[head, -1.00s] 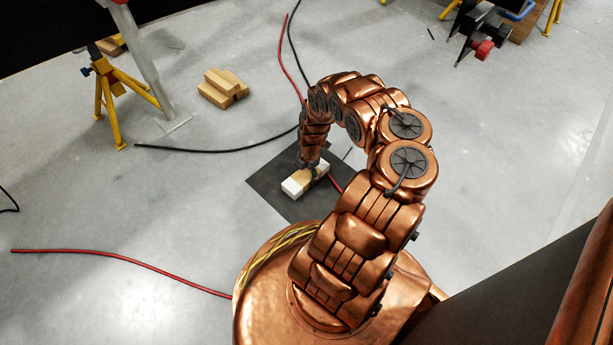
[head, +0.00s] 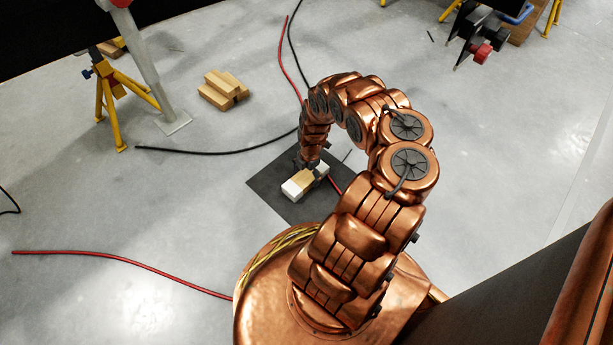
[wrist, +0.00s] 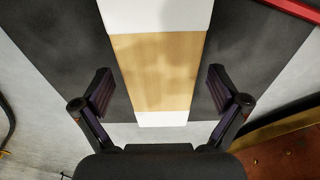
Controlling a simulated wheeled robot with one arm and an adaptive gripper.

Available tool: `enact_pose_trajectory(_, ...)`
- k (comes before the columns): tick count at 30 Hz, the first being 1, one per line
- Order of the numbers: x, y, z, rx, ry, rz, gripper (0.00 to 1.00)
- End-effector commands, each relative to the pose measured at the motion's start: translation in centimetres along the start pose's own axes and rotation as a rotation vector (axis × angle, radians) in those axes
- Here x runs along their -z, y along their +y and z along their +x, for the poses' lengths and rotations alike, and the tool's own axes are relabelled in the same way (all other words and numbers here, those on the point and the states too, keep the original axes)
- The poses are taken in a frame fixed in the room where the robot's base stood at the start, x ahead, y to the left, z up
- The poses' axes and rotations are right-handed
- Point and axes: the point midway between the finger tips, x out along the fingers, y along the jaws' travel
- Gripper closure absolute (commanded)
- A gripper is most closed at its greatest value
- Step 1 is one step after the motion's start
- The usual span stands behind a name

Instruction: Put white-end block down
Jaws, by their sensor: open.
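The white-end block (head: 304,184) lies on a dark square mat (head: 269,182) on the floor. It has a bare wood middle and white ends. In the wrist view the block (wrist: 158,75) runs lengthwise between the fingers. My gripper (wrist: 159,92) is open, with one finger on each side of the wood middle and a visible gap on both sides. In the head view my gripper (head: 309,169) is just over the block, and it partly hides the block's far end.
A red cable (head: 118,260) and a black cable (head: 215,151) lie on the floor. Stacked wooden blocks (head: 223,91) sit behind. A yellow stand (head: 112,100) is at the back left. The floor left of the mat is mostly clear.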

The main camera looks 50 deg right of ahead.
Motion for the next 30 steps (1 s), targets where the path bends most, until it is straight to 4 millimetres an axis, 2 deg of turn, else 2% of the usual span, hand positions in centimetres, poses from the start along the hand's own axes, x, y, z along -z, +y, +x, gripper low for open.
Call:
enact_pose_trajectory(1,0.0,0.0,-1.3,-0.001,-0.002,0.001,0.03)
enact_pose_trajectory(15,0.1,-0.1,-9.0,0.001,0.0,-0.001,0.03)
enact_pose_trajectory(21,0.1,-0.1,-10.6,0.001,0.001,0.0,0.03)
enact_pose_trajectory(26,-0.1,-0.1,-11.2,0.006,-0.003,0.003,0.03)
enact_pose_trajectory(30,-1.2,-1.1,-12.4,0.05,-0.039,0.051,0.03)
